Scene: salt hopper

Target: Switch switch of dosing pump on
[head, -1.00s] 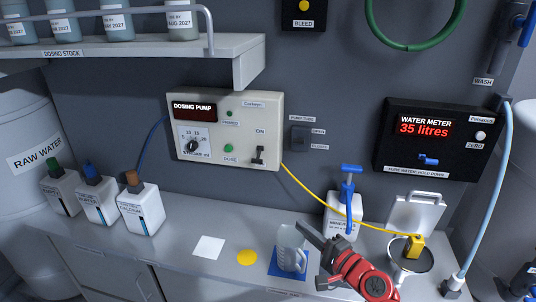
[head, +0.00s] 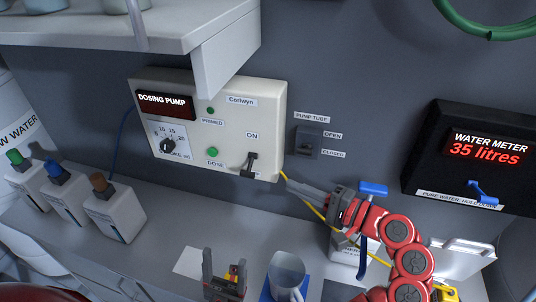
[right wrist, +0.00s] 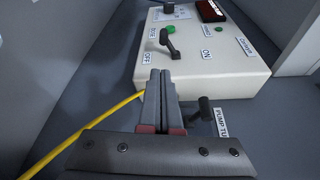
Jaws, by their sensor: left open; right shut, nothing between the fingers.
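The dosing pump (head: 225,120) is a pale box on the grey wall, and it also shows in the right wrist view (right wrist: 200,75). Its black switch (head: 249,166) sits at the lower right, below the ON label. In the right wrist view the switch lever (right wrist: 169,43) leans towards the OFF label, away from ON. My right gripper (head: 290,184) is shut and empty, just below and right of the pump's lower right corner. In the right wrist view its fingertips (right wrist: 158,73) point at the pump, apart from the lever. My left gripper (head: 224,265) is open and empty above the bench.
The pump tube switch (head: 308,146) is on the wall right of the pump. A yellow tube (head: 316,211) runs behind my right gripper. A jug (head: 287,272), several capped bottles (head: 113,208) and a blue-handled tap (head: 373,188) are nearby. A shelf (head: 225,60) overhangs the pump's top.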

